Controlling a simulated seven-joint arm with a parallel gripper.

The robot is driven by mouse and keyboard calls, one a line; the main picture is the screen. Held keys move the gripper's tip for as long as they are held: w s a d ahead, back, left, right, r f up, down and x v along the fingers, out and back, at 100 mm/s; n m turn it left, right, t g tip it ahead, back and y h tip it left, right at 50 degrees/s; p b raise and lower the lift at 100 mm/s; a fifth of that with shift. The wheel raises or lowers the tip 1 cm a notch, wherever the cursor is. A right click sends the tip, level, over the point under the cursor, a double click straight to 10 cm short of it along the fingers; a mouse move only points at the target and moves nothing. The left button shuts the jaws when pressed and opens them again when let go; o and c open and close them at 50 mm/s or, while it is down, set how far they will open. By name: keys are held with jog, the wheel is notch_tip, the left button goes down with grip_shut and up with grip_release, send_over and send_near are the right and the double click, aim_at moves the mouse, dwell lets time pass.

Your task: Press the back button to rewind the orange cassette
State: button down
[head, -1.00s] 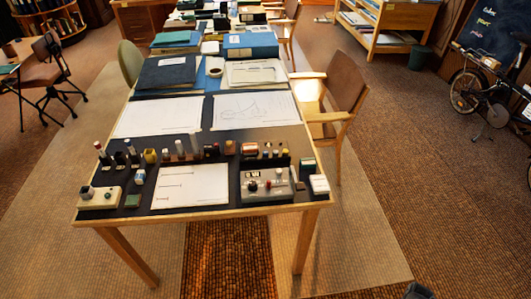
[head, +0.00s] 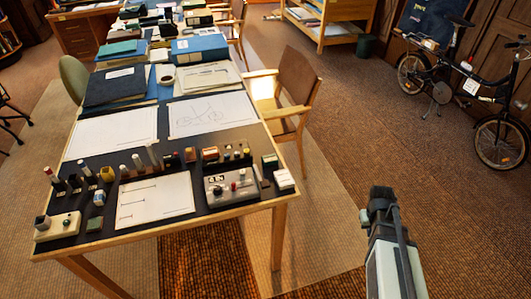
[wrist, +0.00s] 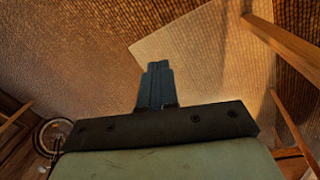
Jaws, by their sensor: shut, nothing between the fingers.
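A grey device (head: 230,186) with small red, white and dark knobs or buttons lies near the front right of the long table. I cannot tell which control is the back button. A small orange-red and pale block (head: 210,154) stands behind it; I cannot tell if it is the orange cassette. My gripper (head: 380,193) is to the right of the table, over the floor and well apart from the device. In the wrist view its fingers (wrist: 156,82) are together and empty, above the carpet.
A white sheet (head: 155,200) lies left of the device, with a pale control box (head: 57,226) at the front left corner. Small upright items line the row behind. A wooden chair (head: 285,92) stands at the table's right side. The floor around my gripper is clear.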

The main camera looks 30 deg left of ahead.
jog(key=w+a+r+n+t+h, duration=0.1)
jog(key=w+a+r+n, duration=0.15)
jog(key=a, duration=0.35)
jog(key=w+a+r+n+t, duration=0.1)
jog(key=w+a+r+n, duration=0.15)
jog(key=a, duration=0.35)
notch_tip(320, 180, up, 13)
jog(key=n+t, duration=0.4)
jog(key=n, duration=0.6)
send_over(225, 157)
jog(key=w+d, duration=0.4)
jog(key=d, duration=0.3)
jog(key=w+d, duration=0.3)
jog(key=d, duration=0.4)
jog(key=shift+w+d+r, duration=0.15)
jog(key=shift+r, duration=0.05)
jog(key=s+a+r+n+t, duration=0.1)
jog(key=s+a+r+n, duration=0.1)
jog(key=a, duration=0.5)
jog(key=s+a+r+n+t+y, duration=0.1)
jog(key=s+a+r+n, duration=0.2)
jog(key=s+a+r, duration=0.2)
jog(key=shift+s+a+r, duration=0.15)
jog(key=shift+a+r, duration=0.2)
jog(key=shift+a, duration=0.8)
jog(key=shift+f, duration=0.15)
jog(key=shift+f, duration=4.25)
